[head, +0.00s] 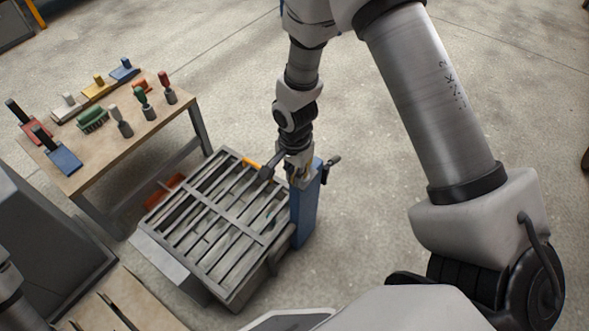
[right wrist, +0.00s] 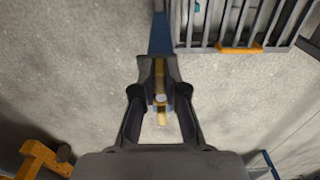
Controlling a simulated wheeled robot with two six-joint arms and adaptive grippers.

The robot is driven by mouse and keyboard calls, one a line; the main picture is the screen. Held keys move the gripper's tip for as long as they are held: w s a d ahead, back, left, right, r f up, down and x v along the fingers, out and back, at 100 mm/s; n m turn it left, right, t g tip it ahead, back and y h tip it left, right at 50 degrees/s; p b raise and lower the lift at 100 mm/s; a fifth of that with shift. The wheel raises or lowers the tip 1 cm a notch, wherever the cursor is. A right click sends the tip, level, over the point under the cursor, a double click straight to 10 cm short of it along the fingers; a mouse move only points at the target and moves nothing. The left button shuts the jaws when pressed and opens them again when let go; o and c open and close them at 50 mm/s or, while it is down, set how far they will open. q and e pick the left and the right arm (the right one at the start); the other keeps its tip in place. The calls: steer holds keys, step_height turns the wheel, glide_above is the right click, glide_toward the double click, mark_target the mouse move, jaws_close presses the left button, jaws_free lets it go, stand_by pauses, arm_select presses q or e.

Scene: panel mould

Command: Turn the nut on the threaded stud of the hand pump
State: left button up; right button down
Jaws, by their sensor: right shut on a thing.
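The hand pump (head: 307,208) is a blue upright post with a dark handle (head: 331,163) at its top right, beside the slatted mould. My right gripper (head: 297,173) points down at the top of the pump. In the right wrist view its fingers (right wrist: 160,84) are shut on a brass-coloured part, which I take as the nut (right wrist: 160,98). The blue pump body (right wrist: 160,36) shows beyond the fingertips. The fingers hide much of the nut and stud, and the threads cannot be made out. My left gripper is not in view.
A grey slatted mould (head: 212,214) stands left of the pump, with an orange piece (right wrist: 240,48) at its edge. A wooden table (head: 150,125) behind it holds several coloured hand tools. Concrete floor right of the pump is clear.

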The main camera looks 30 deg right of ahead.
steer(key=c, duration=1.1)
jaws_free()
steer(key=shift+f, duration=0.1)
steer(key=shift+c, duration=0.2)
step_height(320, 180, up, 12)
